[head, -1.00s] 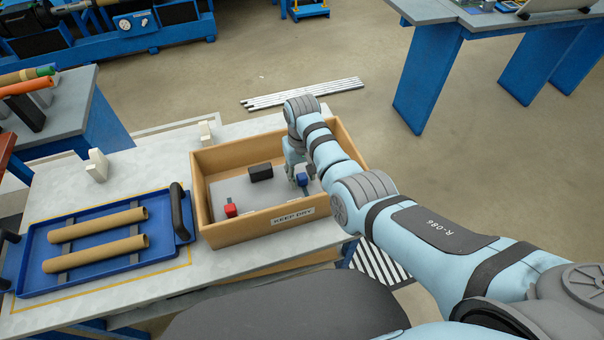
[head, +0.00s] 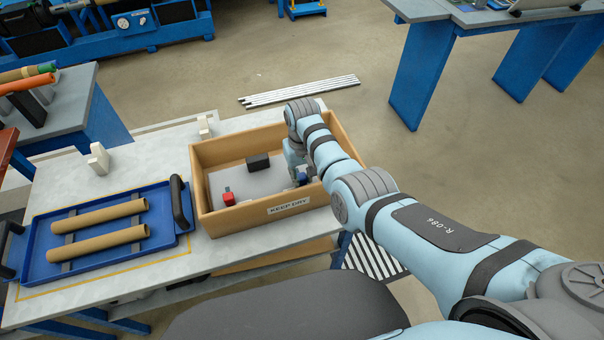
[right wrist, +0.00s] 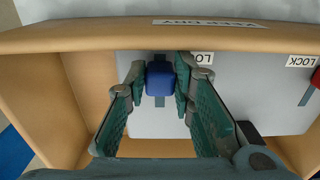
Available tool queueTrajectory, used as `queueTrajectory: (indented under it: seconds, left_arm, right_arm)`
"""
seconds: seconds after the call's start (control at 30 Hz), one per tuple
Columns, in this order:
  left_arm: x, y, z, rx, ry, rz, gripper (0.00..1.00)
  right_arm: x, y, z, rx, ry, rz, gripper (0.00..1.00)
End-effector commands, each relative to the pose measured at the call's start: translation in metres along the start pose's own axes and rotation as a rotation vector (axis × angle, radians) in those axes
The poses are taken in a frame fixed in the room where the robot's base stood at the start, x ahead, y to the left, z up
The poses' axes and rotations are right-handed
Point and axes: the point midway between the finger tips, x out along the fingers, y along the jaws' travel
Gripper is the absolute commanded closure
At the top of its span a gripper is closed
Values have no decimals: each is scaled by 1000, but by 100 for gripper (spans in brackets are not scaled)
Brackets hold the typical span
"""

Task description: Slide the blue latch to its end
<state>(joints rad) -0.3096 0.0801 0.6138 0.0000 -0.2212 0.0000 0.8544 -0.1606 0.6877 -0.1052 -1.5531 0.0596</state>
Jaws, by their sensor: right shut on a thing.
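The blue latch (right wrist: 160,80) is a small blue block on a grey panel (right wrist: 270,110) inside a tan box (head: 262,151). In the right wrist view it sits between my right gripper's fingertips (right wrist: 160,77), near the labelled wall. A grey slot shows beside it, and a partly covered "LOCK" label (right wrist: 203,58) is to its right. In the head view my right gripper (head: 301,175) reaches into the right part of the box and hides most of the blue latch (head: 301,179). The gripper is shut on the latch. My left gripper is out of view.
A red latch (head: 229,198) and a black block (head: 258,161) are on the same panel. The box walls stand close around my right gripper. A blue tray (head: 100,264) with two cardboard tubes (head: 98,216) lies to the left on the table.

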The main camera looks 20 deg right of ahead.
Motion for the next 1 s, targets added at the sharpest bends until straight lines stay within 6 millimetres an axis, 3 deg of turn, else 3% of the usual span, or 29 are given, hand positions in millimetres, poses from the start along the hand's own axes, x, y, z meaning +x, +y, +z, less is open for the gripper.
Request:
queueTrajectory:
  seconds: [0.03, 0.17, 0.53, 0.9, 1.0]
  left_arm:
    - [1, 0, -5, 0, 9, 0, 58]
    - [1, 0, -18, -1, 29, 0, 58]
    - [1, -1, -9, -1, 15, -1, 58]
    - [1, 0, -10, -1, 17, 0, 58]
    - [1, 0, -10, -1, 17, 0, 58]
  right_arm:
    - [4, -1, 2, -1, -7, 0, 74]
    - [3, -2, 1, -3, -3, -1, 57]
    - [-7, -1, -2, -2, 5, -1, 57]
    - [-99, 0, 0, -1, 5, -1, 57]
    - [-114, 0, 1, -1, 3, -1, 57]
